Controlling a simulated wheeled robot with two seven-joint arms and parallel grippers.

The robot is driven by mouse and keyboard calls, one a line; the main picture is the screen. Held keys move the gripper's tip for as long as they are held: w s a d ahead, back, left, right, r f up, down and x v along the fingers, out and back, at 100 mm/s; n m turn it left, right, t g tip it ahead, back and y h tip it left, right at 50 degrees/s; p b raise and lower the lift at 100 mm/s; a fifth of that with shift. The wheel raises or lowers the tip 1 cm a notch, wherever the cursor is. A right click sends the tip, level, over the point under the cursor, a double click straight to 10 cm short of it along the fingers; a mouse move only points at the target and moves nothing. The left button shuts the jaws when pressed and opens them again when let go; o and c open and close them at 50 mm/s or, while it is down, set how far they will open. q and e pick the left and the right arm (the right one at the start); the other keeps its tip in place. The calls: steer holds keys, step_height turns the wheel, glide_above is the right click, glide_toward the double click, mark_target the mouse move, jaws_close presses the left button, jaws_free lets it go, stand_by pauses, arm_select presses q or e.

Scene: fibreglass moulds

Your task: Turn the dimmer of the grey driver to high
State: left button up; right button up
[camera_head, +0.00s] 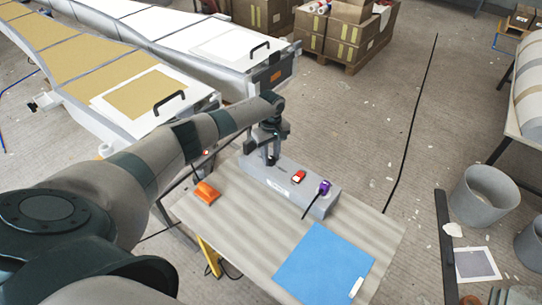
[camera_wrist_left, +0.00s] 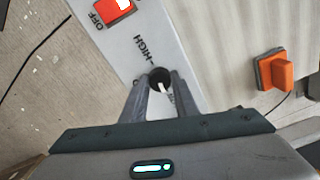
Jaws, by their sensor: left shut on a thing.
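The grey driver (camera_head: 313,203) is a long box on the table. It carries a red switch (camera_head: 298,176) and a purple connector (camera_head: 324,187) with a black cable. My left gripper (camera_head: 271,160) comes down on its far left end. In the left wrist view my left gripper (camera_wrist_left: 161,88) is shut on the dark round dimmer knob (camera_wrist_left: 159,76), with a finger at each side. A white mark shows on the knob, pointing down in that view. The word HIGH is printed above and left of the knob. The fingers hide part of the other lettering. My right gripper is not in view.
An orange block (camera_head: 206,193) sits on the table left of the driver; it also shows in the left wrist view (camera_wrist_left: 276,73). A blue sheet (camera_head: 324,262) lies on the table (camera_head: 235,225) in front of the driver. Long moulds (camera_head: 180,95) stand behind, and grey buckets (camera_head: 484,197) at right.

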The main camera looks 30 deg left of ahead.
arm_select(q)
steer(key=m+p, duration=0.1)
steer(key=m, duration=0.6)
steer(key=shift+m, duration=0.3)
steer(key=m, duration=0.4)
steer(key=shift+m, duration=0.3)
steer(key=m, duration=0.4)
steer(key=shift+m, duration=0.3)
steer(key=m, duration=0.4)
steer(key=shift+b, duration=0.35)
steer(key=m+b, duration=0.1)
steer(key=m, duration=0.4)
steer(key=m+b, duration=0.1)
steer(key=m, duration=0.3)
steer(key=shift+w+m, duration=0.1)
steer(key=shift+m, duration=0.2)
steer(key=m+b, duration=0.1)
steer(key=m, duration=0.3)
